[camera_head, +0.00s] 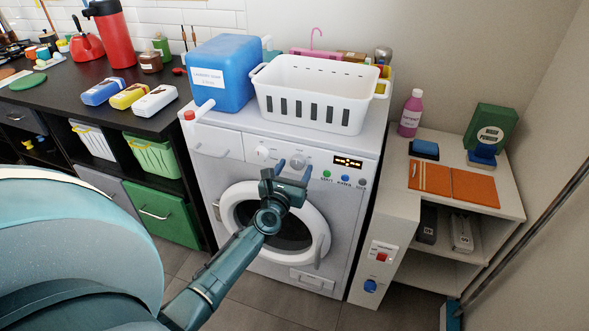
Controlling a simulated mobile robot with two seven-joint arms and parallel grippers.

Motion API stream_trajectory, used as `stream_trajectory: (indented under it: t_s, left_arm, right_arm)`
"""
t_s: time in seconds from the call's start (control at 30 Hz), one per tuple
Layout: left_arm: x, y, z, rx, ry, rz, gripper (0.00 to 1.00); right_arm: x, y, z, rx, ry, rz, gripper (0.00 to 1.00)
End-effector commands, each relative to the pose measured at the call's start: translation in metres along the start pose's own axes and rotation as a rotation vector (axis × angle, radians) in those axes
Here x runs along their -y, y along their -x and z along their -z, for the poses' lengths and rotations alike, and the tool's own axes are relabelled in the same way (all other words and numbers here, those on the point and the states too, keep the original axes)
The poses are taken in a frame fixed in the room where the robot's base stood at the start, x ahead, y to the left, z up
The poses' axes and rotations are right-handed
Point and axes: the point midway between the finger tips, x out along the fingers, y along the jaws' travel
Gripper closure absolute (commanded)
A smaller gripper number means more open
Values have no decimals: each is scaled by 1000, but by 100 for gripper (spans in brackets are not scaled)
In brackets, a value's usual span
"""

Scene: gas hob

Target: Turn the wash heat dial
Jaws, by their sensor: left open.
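The white washing machine (345,255) stands in the middle, with its control panel along the upper front. Two round dials show on the panel: a left dial (263,153) and a right dial (297,161). Their labels are too small to read, so I cannot tell which is the wash heat dial. My left gripper (294,167) is open in front of the panel, its two blue fingers apart on either side of the right dial's lower part. I cannot tell whether they touch it. My right gripper is not in view.
A blue detergent box (222,75) and a white basket (318,98) stand on the machine. A lit display (348,162) and several buttons lie right of the dials. The round door (317,222) is behind my wrist. A low shelf (505,205) stands at the right.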

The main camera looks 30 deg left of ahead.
Motion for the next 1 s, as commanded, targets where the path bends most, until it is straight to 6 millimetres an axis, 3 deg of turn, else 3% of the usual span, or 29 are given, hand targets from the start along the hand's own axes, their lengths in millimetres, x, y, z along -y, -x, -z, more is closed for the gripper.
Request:
stream_trajectory:
  t_s: [0.37,0.9,1.0]
  left_arm:
    - [0,-7,0,0,-1,0,41]
    - [0,-6,0,0,-1,0,84]
    - [0,-6,0,0,-2,0,86]
  right_arm:
    - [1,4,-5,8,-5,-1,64]
    - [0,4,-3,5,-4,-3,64]
    - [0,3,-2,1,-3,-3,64]
